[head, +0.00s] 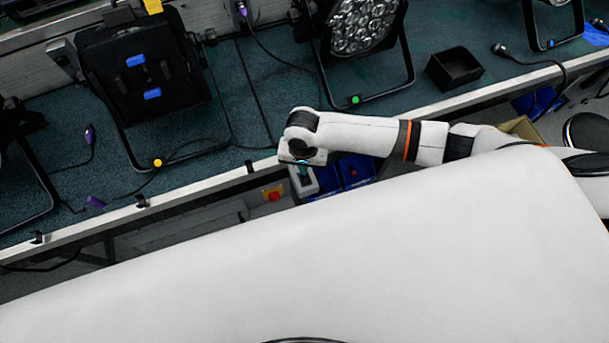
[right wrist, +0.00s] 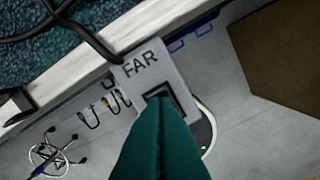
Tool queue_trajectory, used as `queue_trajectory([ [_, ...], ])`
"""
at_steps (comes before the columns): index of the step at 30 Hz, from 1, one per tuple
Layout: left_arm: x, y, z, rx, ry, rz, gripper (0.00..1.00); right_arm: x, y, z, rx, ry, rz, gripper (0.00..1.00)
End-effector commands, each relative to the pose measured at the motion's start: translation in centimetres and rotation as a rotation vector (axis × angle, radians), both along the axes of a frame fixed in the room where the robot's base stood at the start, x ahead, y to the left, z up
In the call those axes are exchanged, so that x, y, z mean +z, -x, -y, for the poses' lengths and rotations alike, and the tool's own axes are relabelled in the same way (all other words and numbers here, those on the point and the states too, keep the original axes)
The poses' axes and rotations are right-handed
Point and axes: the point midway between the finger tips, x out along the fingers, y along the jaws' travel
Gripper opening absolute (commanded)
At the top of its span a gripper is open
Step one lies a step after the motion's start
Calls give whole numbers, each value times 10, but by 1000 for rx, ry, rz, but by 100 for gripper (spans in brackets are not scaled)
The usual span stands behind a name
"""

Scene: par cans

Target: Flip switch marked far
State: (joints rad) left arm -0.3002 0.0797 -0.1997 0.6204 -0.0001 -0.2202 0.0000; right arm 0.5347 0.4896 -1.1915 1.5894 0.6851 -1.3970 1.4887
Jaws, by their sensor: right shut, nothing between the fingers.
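A light grey switch box marked FAR (right wrist: 141,63) shows in the right wrist view, fixed by the pale bench edge. Its dark rocker switch (right wrist: 164,90) sits below the lettering and is partly hidden by my fingers. My right gripper (right wrist: 160,102) is shut and empty, its green fingertips over the lower part of the rocker. Whether they touch it I cannot tell. Which way the rocker is tipped is unclear. In the head view my right gripper (head: 303,172) hangs at the bench's front edge, its fingers mostly hidden by the wrist. My left gripper is not in view.
The bench (head: 240,105) carries several stage lights, including a black one (head: 145,70) and a round LED one (head: 362,25). A black open box (head: 455,68) stands at right. A red button (head: 273,196) and blue bins (head: 352,170) lie below the edge. A cable (right wrist: 85,30) runs near the switch box.

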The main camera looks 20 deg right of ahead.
Motion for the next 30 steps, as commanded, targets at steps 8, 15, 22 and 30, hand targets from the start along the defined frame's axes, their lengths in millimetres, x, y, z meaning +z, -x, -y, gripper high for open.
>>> queue_trajectory([
  [8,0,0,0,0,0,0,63,0,0,0,0,0,0,0],
  [15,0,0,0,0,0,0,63,0,0,0,0,0,0,0],
  [22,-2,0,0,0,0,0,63,-4,0,0,0,0,-1,0],
  [30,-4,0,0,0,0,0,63,-8,0,0,0,0,-1,0],
])
